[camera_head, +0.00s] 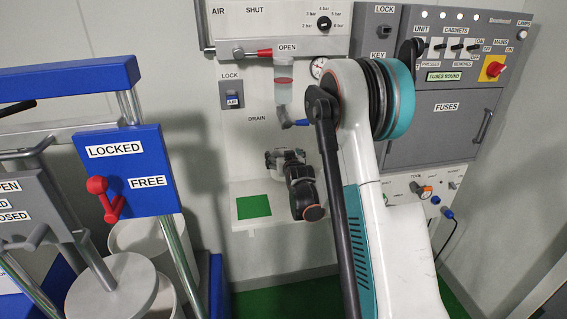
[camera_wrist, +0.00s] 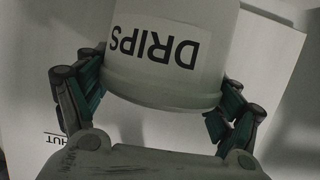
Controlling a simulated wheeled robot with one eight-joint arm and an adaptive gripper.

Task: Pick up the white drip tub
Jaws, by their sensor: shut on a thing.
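The white drip tub (camera_wrist: 158,75) fills the upper middle of the wrist view, with its "DRIPS" label upside down. My gripper (camera_wrist: 160,98) has a dark green-black finger on each side of the tub and is shut on it. In the head view, my gripper (camera_head: 285,160) is over the right part of the white shelf below the drain. I cannot tell whether the tub touches the shelf.
The white shelf (camera_head: 240,223) carries a green square (camera_head: 254,207), which is bare. A blue-framed drum stand (camera_head: 140,195) is at left; grey fuse cabinets (camera_head: 440,125) are at right.

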